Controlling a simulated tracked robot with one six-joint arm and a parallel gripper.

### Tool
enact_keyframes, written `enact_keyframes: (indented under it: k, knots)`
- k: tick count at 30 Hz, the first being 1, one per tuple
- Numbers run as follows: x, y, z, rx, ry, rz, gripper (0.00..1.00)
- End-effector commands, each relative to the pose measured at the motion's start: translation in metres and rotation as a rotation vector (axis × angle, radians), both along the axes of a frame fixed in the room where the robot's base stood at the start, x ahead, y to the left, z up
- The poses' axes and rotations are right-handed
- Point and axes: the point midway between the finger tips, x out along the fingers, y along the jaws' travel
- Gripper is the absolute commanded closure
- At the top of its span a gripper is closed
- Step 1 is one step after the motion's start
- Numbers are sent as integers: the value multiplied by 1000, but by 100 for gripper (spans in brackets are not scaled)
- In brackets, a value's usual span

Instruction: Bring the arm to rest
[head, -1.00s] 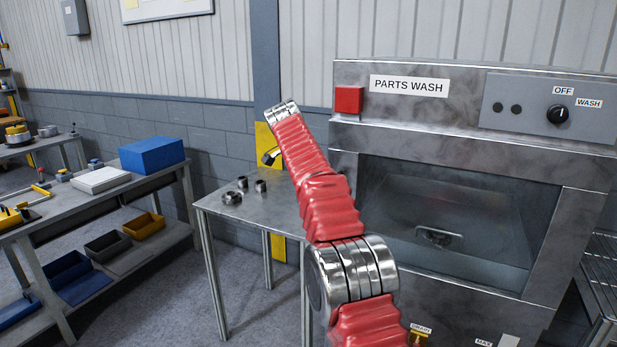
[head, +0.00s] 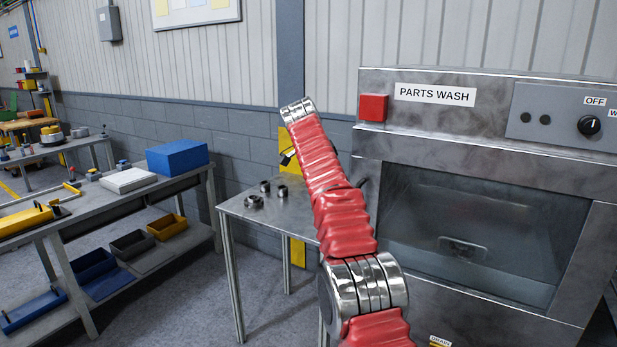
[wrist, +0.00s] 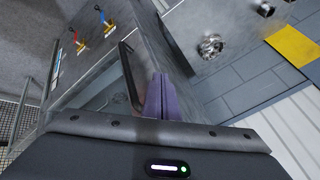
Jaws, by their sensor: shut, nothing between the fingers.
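My gripper (wrist: 158,92) shows in the wrist view as two purple-grey fingers pressed together, with nothing between them. In the head view my red-sleeved arm is raised in front of the steel side table and the parts washer (head: 370,140). The gripper itself is mostly hidden behind the arm there. In the wrist view the washer's dark door handle (wrist: 130,78) lies just left of the fingers. I cannot tell how far apart they are.
Several metal rings (head: 255,201) sit on the steel side table (head: 238,212). A workbench (head: 100,195) with a blue box (head: 177,157) and a white box (head: 128,180) stands at left, bins on its lower shelf. Floor between bench and table is clear.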

Motion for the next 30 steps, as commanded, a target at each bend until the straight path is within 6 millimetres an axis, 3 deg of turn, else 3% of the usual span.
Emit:
enact_keyframes:
  k: [7, 17, 23, 30]
  knots:
    - [9, 4, -5, -63, 38, 151, 100]
    - [10, 19, -70, -142, 213, 426, 100]
    - [-10, 24, -94, -175, 309, 608, 100]
    - [-49, 25, -104, -202, 387, 803, 100]
